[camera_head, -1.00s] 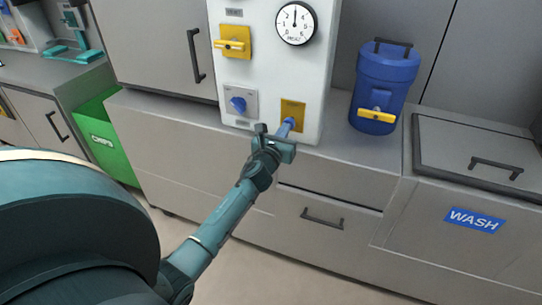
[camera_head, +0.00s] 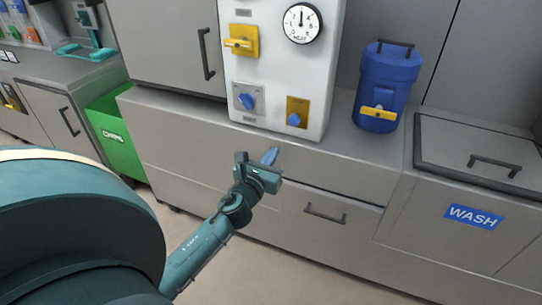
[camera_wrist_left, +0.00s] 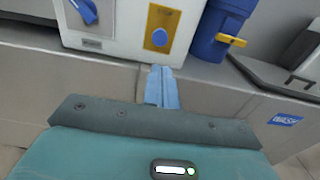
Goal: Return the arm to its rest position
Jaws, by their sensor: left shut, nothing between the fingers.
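My left gripper (camera_head: 270,156) is shut and empty, with its blue fingers together. It hangs in front of the counter, below and apart from the white control panel (camera_head: 275,70). The left wrist view also shows the shut fingers (camera_wrist_left: 161,88) pointing at the panel's base. The panel carries a blue round button (camera_head: 294,119) on a yellow plate, a blue knob (camera_head: 246,102) on a grey plate, a yellow lever (camera_head: 240,43) and a dial gauge (camera_head: 302,23). The button also shows in the left wrist view (camera_wrist_left: 159,37), clear of the fingers. My right gripper is not in view.
A blue canister (camera_head: 384,85) with a yellow tap stands on the counter right of the panel. A lidded grey unit marked WASH (camera_head: 473,217) is at the right. A green bin (camera_head: 115,135) stands at the left. Open floor lies in front of the cabinets.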

